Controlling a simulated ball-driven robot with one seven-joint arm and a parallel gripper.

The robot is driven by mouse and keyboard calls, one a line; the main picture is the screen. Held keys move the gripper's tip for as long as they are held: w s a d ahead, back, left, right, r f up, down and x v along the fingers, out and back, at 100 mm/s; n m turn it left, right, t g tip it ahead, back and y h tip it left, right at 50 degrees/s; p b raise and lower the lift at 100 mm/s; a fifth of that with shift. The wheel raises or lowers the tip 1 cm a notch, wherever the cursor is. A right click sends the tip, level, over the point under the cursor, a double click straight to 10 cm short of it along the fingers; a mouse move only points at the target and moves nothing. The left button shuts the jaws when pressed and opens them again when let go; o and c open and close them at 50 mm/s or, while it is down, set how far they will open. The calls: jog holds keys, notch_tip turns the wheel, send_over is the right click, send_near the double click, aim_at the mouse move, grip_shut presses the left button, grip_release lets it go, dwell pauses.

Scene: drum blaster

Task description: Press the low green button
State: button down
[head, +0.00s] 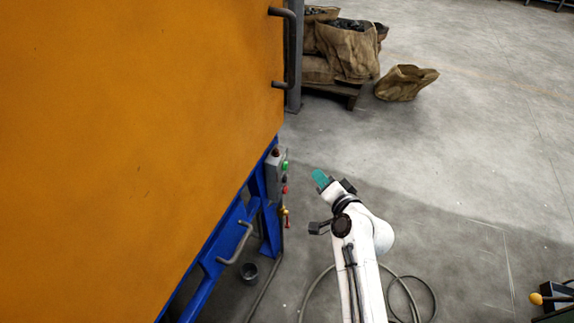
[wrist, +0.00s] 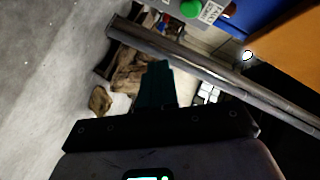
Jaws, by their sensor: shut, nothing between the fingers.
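A grey control box (head: 275,180) is mounted on the blue frame beside the orange cabinet. In the wrist view the green button (wrist: 190,8) is at the top edge, next to a white label, beyond and to the right of my gripper's teal fingertips (wrist: 157,70).
The orange cabinet (head: 130,120) fills the left, with a blue frame and a grey handle (head: 236,243) below. A small bucket (head: 249,271) and cables lie on the floor. Sacks (head: 347,50) stand on a pallet at the back. The floor to the right is mostly clear.

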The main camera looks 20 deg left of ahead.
send_near(287, 160)
jog(key=shift+w+a+f, duration=0.2)
jog(key=shift+w, duration=0.3)
jog(key=shift+w+a+f, duration=0.2)
jog(key=shift+w, duration=0.3)
jog(key=shift+w+a+f, duration=0.25)
jog(key=shift+w, duration=0.3)
jog(key=shift+a, duration=0.1)
dwell(0.8)
jog(key=shift+a, duration=0.35)
jog(key=shift+a, duration=0.45)
dwell(0.8)
jog(key=shift+d, duration=0.85)
jog(key=shift+s+d, duration=0.1)
jog(key=shift+d, duration=2.45)
